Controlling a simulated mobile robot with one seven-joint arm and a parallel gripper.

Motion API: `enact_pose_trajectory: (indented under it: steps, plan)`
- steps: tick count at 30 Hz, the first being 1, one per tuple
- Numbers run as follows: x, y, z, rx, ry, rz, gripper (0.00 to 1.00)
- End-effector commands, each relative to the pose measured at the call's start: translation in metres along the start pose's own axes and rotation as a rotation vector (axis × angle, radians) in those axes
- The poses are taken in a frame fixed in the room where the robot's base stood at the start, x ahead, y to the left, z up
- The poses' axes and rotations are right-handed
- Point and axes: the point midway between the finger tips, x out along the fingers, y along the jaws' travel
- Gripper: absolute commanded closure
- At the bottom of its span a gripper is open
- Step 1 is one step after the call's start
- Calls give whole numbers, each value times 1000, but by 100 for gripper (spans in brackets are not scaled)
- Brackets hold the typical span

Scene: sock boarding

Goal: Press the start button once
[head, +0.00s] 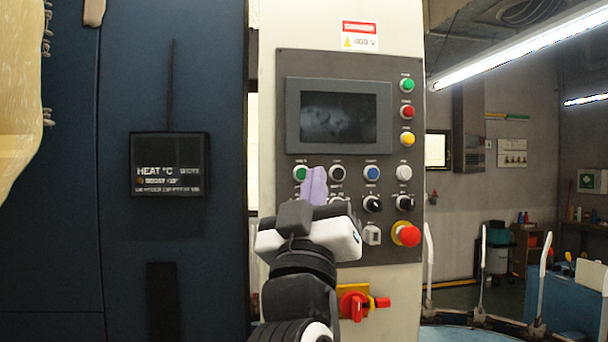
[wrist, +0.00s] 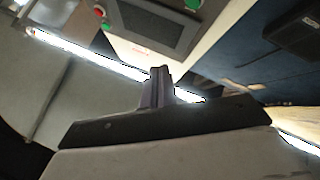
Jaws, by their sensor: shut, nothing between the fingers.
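The control panel (head: 285,240) is a dark grey plate on a cream cabinet. It carries two green buttons: one at the left end of the row under the screen (head: 300,173), and one at the top of the right column (head: 407,85). Their labels are too small to read, so I cannot tell which is start. My gripper (head: 314,173), with shut purple fingers, appears just right of the row's green button, partly overlapping it; contact cannot be told. In the wrist view the shut fingers (wrist: 160,72) are empty, and a green button (wrist: 193,4) shows at the top edge.
A red emergency knob (head: 407,235) sits low right on the panel. Black, blue and white buttons and black switches lie around my gripper. A red and yellow rotary handle (head: 356,303) sticks out below. A dark display (head: 170,165) hangs on the blue wall at left.

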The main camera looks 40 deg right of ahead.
Motion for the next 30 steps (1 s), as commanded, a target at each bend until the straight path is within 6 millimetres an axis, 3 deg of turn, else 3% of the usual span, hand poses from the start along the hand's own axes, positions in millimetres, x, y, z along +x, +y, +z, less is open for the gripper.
enact_pose_trajectory:
  steps: [13, 30]
  plan:
    - [6, -4, 4, 0, -2, 0, 100]
    - [54, -40, 40, 2, -1, 0, 100]
